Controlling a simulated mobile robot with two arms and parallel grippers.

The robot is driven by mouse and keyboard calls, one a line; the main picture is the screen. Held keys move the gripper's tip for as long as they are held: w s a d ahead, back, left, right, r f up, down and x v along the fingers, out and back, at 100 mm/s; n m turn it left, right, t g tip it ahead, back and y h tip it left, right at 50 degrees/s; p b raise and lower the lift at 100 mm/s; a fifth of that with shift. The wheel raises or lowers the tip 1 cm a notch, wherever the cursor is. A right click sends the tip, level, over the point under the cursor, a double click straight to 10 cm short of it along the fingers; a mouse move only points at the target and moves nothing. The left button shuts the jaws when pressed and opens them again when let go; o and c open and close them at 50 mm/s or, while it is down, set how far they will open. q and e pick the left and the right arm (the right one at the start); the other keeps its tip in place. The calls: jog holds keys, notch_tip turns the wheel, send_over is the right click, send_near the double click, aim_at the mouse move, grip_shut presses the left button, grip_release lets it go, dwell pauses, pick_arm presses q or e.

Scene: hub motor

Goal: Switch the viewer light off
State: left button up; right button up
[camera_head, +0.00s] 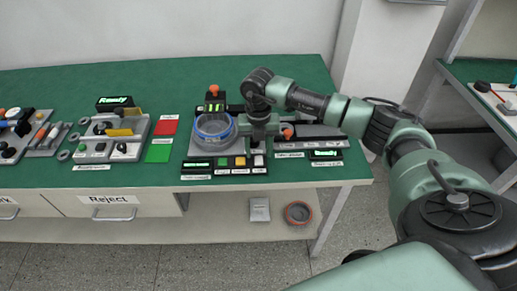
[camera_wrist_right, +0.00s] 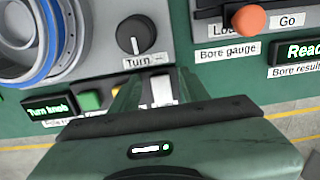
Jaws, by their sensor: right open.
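A control panel at the front edge of the green table has a dark display (camera_head: 198,164), a green button (camera_head: 221,162), a yellow button (camera_head: 240,161) and a white switch (camera_head: 259,160). My right gripper (camera_head: 260,130) is above and behind this row. In the right wrist view its two green fingers (camera_wrist_right: 158,78) are open, with the white switch (camera_wrist_right: 161,90) between them. I cannot tell whether they touch it. The switch's label is hidden. A black knob (camera_wrist_right: 136,34) labelled "Turn" lies just beyond. The display there reads "Turn knob" (camera_wrist_right: 50,107). My left gripper is out of view.
A blue-rimmed round fixture (camera_head: 213,128) stands left of my right gripper. A bore gauge station with an orange knob (camera_wrist_right: 249,19) is to the right. Red (camera_head: 165,127) and green (camera_head: 158,152) pads lie left on the table. A reject drawer (camera_head: 110,206) is below.

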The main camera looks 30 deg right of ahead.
jog(key=shift+f, duration=0.2)
grip_shut()
jog(key=shift+s+a+t+h+b, duration=0.2)
jog(key=shift+t+h+b, duration=0.25)
jog(key=shift+t, duration=0.15)
jog(key=shift+s+t+h+b, duration=0.15)
jog(key=shift+t+h+b, duration=0.1)
jog(key=shift+t+b, duration=0.5)
jog(key=shift+r+b, duration=0.1)
jog(key=shift+b, duration=0.25)
jog(key=shift+r, duration=0.15)
